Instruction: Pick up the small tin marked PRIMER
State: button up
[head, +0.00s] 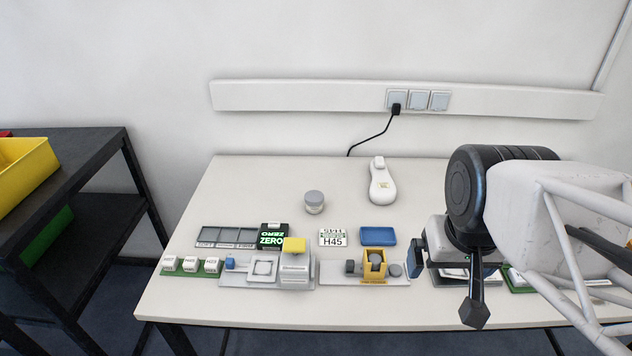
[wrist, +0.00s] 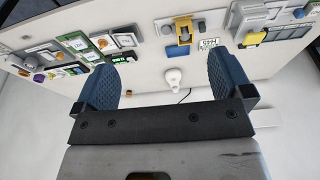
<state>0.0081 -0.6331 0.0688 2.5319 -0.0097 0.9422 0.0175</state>
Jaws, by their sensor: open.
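A small round pot with a grey lid (head: 314,202) stands upright on the table, left of the white handheld device. I cannot read any marking on it, and no tin with a readable PRIMER label shows. My gripper (head: 455,265) is above the right part of the table, well to the right of the pot. In the wrist view my gripper (wrist: 165,82) has its two blue ribbed fingers wide apart with nothing between them. The arm hides much of the table's right side in the head view. The pot is not visible in the wrist view.
The white device (head: 382,184) lies near the back, by a black cable. Small coloured parts (wrist: 38,77) lie at the wrist view's left.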

jog(key=shift+w, duration=0.1)
jog(key=w+a+f+m+g+y, duration=0.1)
jog(key=w+a+f+m+y, duration=0.2)
jog(key=w, duration=0.4)
jog(key=w+a+f+m+g+y, duration=0.1)
jog(key=w+a+m+y, duration=0.15)
jog(key=w+a, duration=0.35)
jog(key=m+t+y, duration=0.4)
jog(key=m+y, duration=0.3)
jog(key=m, duration=1)
send_near(316, 196)
jog(key=x, duration=0.3)
jog(key=shift+s+a+f+n, duration=0.1)
jog(key=shift+a+n, duration=0.05)
jog(key=shift+n, duration=0.1)
jog(key=shift+a, duration=0.1)
jog(key=shift+x, duration=1.2)
jog(key=shift+a, duration=0.1)
